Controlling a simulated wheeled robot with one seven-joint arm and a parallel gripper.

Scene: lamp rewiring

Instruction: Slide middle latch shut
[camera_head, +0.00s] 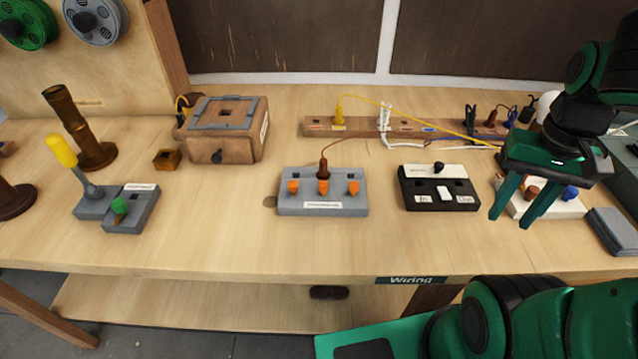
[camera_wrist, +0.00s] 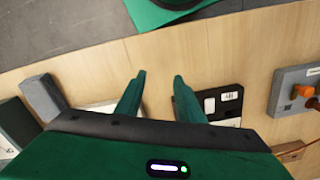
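A grey latch block (camera_head: 285,207) sits mid-table with three orange latches in a row. The middle latch (camera_head: 323,187) is in front of an upright brown plug (camera_head: 323,168) with a thin wire. The left latch (camera_head: 293,187) and right latch (camera_head: 354,187) stand either side. I cannot tell each latch's exact slide position. My gripper (camera_head: 514,213) is open and empty, well right of the block, beyond the black switch box. In the wrist view, my gripper's fingers (camera_wrist: 159,78) are apart. Part of the grey block (camera_wrist: 290,78) shows at the right there, with an orange latch (camera_wrist: 303,91).
A black switch box (camera_head: 438,187) lies between my gripper and the latch block. A white block (camera_head: 560,209) with coloured pegs is behind my fingers. A brown rail (camera_head: 365,126) with cables runs behind. A wooden box (camera_head: 225,150) and a grey lever block (camera_head: 135,212) stand left.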

